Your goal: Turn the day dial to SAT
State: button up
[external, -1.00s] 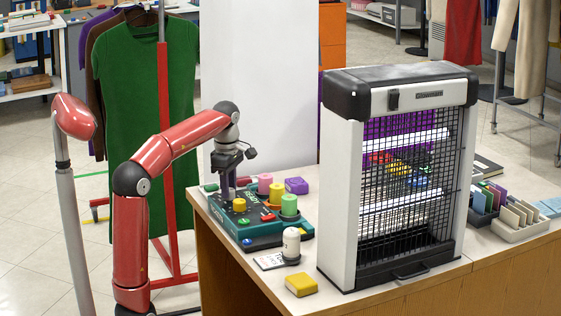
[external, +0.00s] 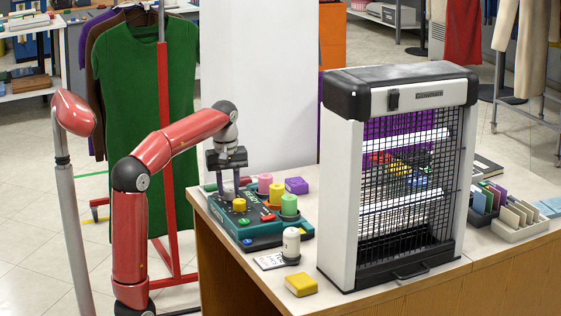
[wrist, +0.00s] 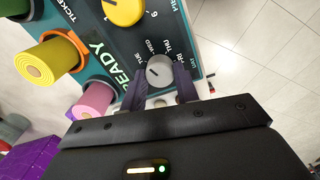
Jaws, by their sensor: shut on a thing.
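The day dial (wrist: 159,71) is a round grey knob on the dark teal machine (wrist: 205,25), with day names printed in an arc around it. TUE, WED, THU and FRI show; SAT cannot be made out. Which day the dial points to is not clear. My gripper (wrist: 160,84) is shut on the dial, one dark finger on each side.
A yellow knob (wrist: 123,8) is close to the dial. Pink (external: 264,183), yellow (external: 276,194) and green (external: 289,205) rolls stand along the machine's right side. A large heater-like unit (external: 341,200) fills the counter to the right.

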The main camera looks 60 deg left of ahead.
jog(key=m, duration=0.4)
jog(key=shift+m, duration=0.3)
jog(key=m, duration=0.3)
jog(key=shift+m, duration=0.3)
jog(key=m, duration=1.1)
jog(key=shift+w, duration=0.1)
jog(key=m, duration=0.4)
jog(key=shift+g, duration=0.3)
jog(key=m, duration=0.4)
jog(key=shift+m, duration=1.8)
